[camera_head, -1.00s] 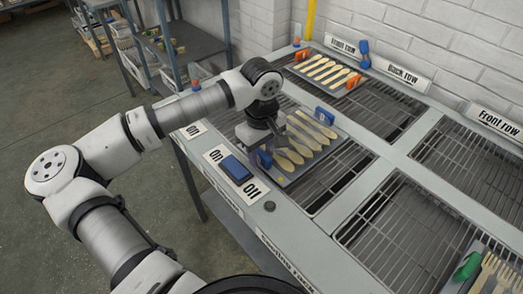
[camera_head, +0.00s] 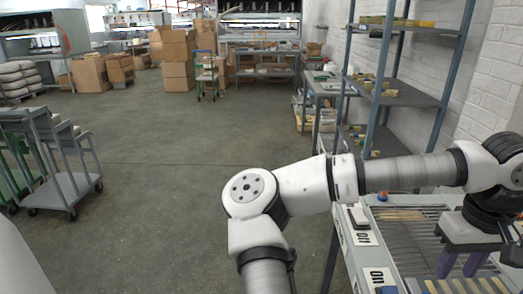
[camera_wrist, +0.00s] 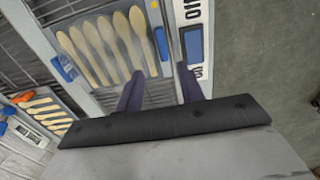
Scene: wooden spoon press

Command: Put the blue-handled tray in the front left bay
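In the wrist view, the blue-handled tray (camera_wrist: 97,75) is a grey plate with several wooden spoons lying side by side. One blue handle (camera_wrist: 65,68) is at its left end and another (camera_wrist: 161,43) at its right end. My gripper (camera_wrist: 160,80) has its two purple fingers spread apart above the tray's right end. The right handle shows just past the gap between the fingertips, and nothing is held. In the head view, my gripper (camera_head: 461,265) is at the right edge, above spoons cut off at the bottom of the picture. I cannot tell which bay is the front left one.
A tray with orange handle (camera_wrist: 37,108) and spoons lies to the left in the wrist view. A blue switch (camera_wrist: 193,42) is on the bench edge beside the right finger.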

